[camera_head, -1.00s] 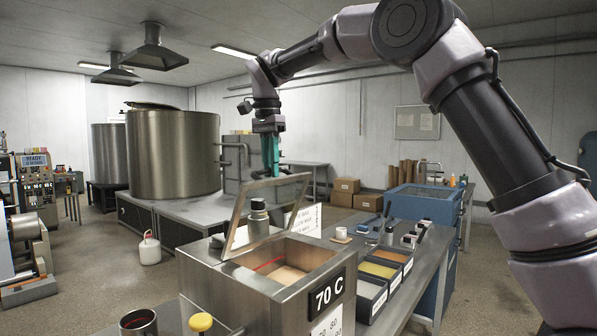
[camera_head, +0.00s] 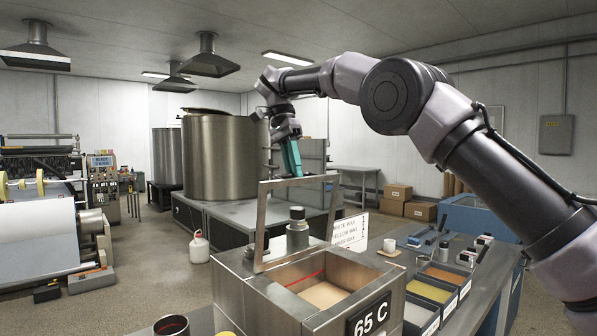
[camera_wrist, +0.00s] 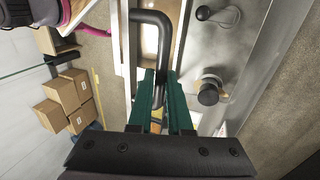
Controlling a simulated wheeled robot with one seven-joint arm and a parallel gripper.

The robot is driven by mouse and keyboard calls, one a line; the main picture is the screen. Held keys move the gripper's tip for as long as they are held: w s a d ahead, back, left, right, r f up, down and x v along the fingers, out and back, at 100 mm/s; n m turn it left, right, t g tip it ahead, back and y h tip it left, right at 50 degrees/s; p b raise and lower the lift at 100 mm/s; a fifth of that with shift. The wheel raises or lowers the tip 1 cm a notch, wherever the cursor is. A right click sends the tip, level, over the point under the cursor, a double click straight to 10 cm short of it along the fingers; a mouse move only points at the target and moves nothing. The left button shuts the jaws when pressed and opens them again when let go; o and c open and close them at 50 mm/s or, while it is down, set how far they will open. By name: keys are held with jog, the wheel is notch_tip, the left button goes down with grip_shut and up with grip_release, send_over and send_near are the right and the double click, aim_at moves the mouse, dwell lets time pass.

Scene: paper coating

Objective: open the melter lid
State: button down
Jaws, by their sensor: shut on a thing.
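The melter (camera_head: 250,297) is a steel box in the lower middle of the head view, with pale wax and a red line visible inside. Its framed lid (camera_head: 260,225) stands raised, close to upright, at the back of the opening. My gripper (camera_head: 295,172) has green fingers and is at the lid's top edge. In the wrist view, the fingers (camera_wrist: 158,85) are shut on the dark bar handle (camera_wrist: 150,16) of the lid. The fingers partly hide where they meet the handle.
A dark-capped bottle (camera_head: 297,232) stands behind the lid's open frame. Trays of coloured wax (camera_head: 427,288) and a white cup (camera_head: 389,246) are on the bench to the right. A sign (camera_head: 370,314) on the melter reads 65 C. Cardboard boxes (camera_head: 397,192) sit at the back right.

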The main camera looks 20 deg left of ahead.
jog(key=shift+f, duration=0.2)
jog(key=c, duration=0.8)
grip_release()
jog(key=shift+c, duration=0.2)
jog(key=shift+r, duration=0.1)
jog(key=shift+d+r, duration=0.1)
